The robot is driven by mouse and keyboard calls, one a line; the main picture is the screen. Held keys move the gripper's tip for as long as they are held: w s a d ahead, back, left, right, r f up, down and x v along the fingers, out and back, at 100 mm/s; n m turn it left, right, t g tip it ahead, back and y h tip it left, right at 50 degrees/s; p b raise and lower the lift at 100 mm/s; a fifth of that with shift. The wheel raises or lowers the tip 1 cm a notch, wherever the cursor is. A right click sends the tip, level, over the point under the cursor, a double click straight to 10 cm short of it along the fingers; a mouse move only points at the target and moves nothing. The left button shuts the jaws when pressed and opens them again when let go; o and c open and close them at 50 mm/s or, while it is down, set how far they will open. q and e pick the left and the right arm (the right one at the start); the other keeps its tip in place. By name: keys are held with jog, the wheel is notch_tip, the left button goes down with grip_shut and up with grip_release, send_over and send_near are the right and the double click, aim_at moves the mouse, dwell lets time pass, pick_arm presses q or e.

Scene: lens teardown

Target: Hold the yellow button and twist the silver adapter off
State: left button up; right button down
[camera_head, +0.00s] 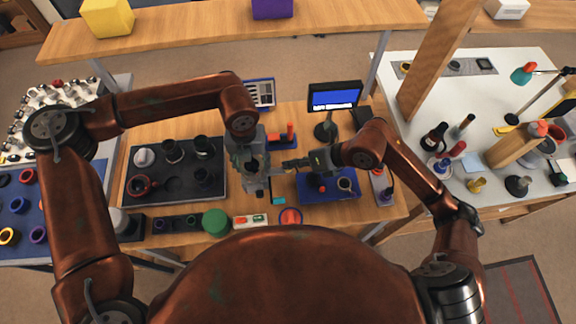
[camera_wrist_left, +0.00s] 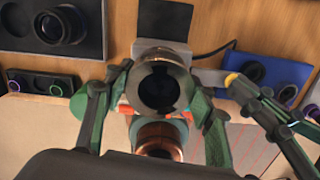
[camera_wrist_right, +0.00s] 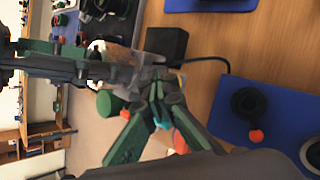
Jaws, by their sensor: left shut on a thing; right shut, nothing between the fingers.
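My left gripper (camera_head: 258,183) points down over the middle of the table. In the left wrist view its green fingers (camera_wrist_left: 160,98) are shut on a round silver piece with a dark bore, which looks like the silver adapter (camera_wrist_left: 160,58). A copper-coloured cylinder (camera_wrist_left: 155,136) shows just below it. My right gripper (camera_head: 283,167) reaches in from the right, shut and empty, its tips close beside the held piece. A small yellow spot (camera_wrist_left: 232,78) shows at the right gripper's end; I cannot tell whether it is the yellow button.
A dark tray (camera_head: 135,195) with several lens parts lies left. A blue mat (camera_head: 345,190) with small parts lies right. A small monitor (camera_head: 335,97) stands behind.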

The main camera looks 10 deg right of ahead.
pick_arm(q)
jog(key=o, duration=1.3)
jog(key=m, duration=0.5)
jog(key=shift+d, duration=0.1)
pick_arm(e)
jog(key=shift+r, duration=0.9)
jog(key=shift+r, duration=2.5)
